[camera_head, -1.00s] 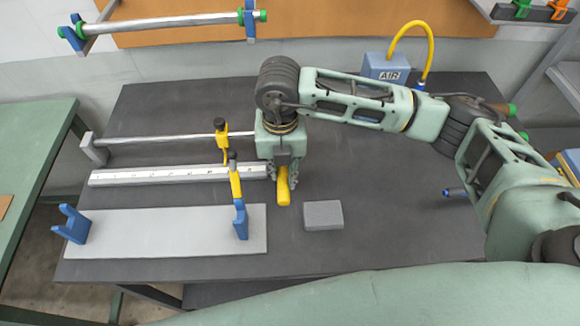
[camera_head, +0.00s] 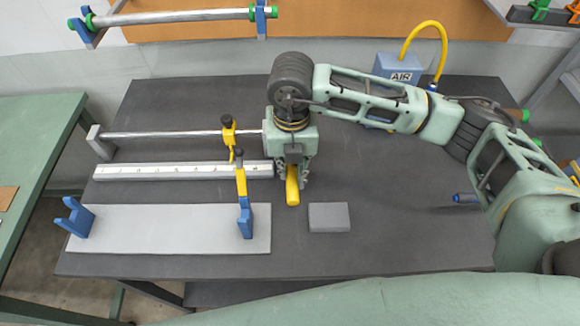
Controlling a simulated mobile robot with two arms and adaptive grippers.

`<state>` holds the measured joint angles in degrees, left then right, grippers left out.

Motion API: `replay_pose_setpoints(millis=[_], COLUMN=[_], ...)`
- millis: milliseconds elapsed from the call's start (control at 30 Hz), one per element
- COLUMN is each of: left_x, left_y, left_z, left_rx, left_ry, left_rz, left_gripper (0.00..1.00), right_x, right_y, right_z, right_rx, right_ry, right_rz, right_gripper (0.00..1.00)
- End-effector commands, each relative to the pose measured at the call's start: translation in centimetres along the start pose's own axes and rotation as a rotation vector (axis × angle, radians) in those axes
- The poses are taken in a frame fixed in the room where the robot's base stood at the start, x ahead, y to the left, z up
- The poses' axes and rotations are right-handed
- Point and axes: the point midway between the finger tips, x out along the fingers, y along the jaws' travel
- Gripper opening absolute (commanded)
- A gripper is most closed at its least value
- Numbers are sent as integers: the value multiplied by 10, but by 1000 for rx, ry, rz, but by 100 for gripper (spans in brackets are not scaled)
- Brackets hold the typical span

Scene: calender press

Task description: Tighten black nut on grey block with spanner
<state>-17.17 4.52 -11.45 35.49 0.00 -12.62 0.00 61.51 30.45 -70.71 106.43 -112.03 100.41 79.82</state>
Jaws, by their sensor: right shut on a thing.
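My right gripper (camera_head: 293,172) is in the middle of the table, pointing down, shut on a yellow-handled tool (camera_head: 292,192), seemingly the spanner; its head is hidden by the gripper. A sliver of a grey block (camera_head: 265,128) seems to show at the right end of the steel rod, mostly behind the gripper. I cannot make out the black nut on it. A loose, plain grey block (camera_head: 329,217) lies to the right and in front of the gripper, apart from it. My left gripper is not in view.
The steel rod (camera_head: 170,134) and the marked rail (camera_head: 180,171) lie left of the gripper. Yellow clamps (camera_head: 241,182) with black knobs stand close by. A pale plate (camera_head: 160,230) with blue brackets is in front. The table (camera_head: 420,225) is clear at right.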

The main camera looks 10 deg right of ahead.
Motion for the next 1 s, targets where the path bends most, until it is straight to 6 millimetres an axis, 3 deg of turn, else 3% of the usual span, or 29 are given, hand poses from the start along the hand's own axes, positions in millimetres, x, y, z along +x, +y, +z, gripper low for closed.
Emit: replay_pose_setpoints(millis=[267, 1000], left_x=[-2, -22], left_y=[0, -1], left_z=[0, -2], left_rx=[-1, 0], left_ry=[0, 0], left_rz=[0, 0], left_gripper=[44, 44], right_x=[-4, -41], right_y=[0, 0], right_z=[0, 0], right_rx=[0, -1], right_ry=[-1, -2], right_rz=[1, 1], right_gripper=[0, 0])
